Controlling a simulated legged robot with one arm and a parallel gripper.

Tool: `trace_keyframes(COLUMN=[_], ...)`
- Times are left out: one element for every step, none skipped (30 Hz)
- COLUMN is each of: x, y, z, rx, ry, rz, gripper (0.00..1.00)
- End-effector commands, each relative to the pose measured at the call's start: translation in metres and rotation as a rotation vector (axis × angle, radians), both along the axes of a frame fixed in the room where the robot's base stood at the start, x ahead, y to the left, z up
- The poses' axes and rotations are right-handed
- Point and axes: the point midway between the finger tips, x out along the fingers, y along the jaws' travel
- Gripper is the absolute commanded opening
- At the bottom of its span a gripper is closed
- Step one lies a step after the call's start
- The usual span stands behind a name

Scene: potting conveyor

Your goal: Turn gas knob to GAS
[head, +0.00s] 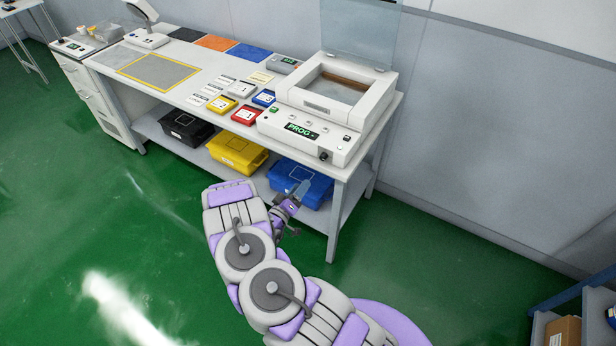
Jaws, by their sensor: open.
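A white machine (360,110) with a raised clear lid (360,28) stands at the right end of the bench. Its sloped front panel has a dark display (301,131) reading "PROG" and several small buttons. A small black knob (324,155) sits at the panel's lower right. It may be the gas knob, but no GAS mark is legible and its setting is too small to tell. My gripper (301,188) is open and apart from the knob, below and left of it in the picture, in front of the blue case (318,186).
The bench top (185,95) carries coloured mats and small red, yellow and blue boxes. Its lower shelf holds a black case (187,129), a yellow case (237,152) and the blue case. A bench leg (335,222) stands right of my gripper. Green floor in front is clear.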

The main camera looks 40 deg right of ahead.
Motion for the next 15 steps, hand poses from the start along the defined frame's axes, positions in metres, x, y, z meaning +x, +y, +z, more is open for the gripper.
trace_keyframes(x=[-0.003,-0.005,-0.007,-0.008,-0.009,-0.011,-0.012,-0.013,-0.014,-0.014,-0.015,-0.015,-0.015,-0.015,-0.016], y=[0.01,0.014,0.018,0.022,0.025,0.028,0.03,0.031,0.033,0.034,0.035,0.035,0.035,0.035,0.035], z=[-0.001,-0.001,-0.001,-0.002,-0.002,-0.002,-0.002,-0.002,-0.003,-0.003,-0.003,-0.003,-0.003,-0.003,-0.003], rx=[0.0,0.0,0.0,-0.001,0.0,0.0,0.0,0.0,0.0,0.0,0.0,0.0,0.0,0.0,-0.001], ry=[0.0,0.0,0.0,0.0,0.0,0.0,0.0,0.0,0.0,-0.001,-0.001,-0.001,0.0,0.0,0.0], rz=[0.003,0.004,0.001,0.002,0.001,0.001,0.0,0.0,0.0,-0.001,-0.001,-0.001,-0.001,-0.001,-0.002], gripper=[0.54,0.54,0.54,0.54,0.54,0.54,0.54,0.54,0.54,0.54,0.54,0.54,0.54,0.54,0.54])
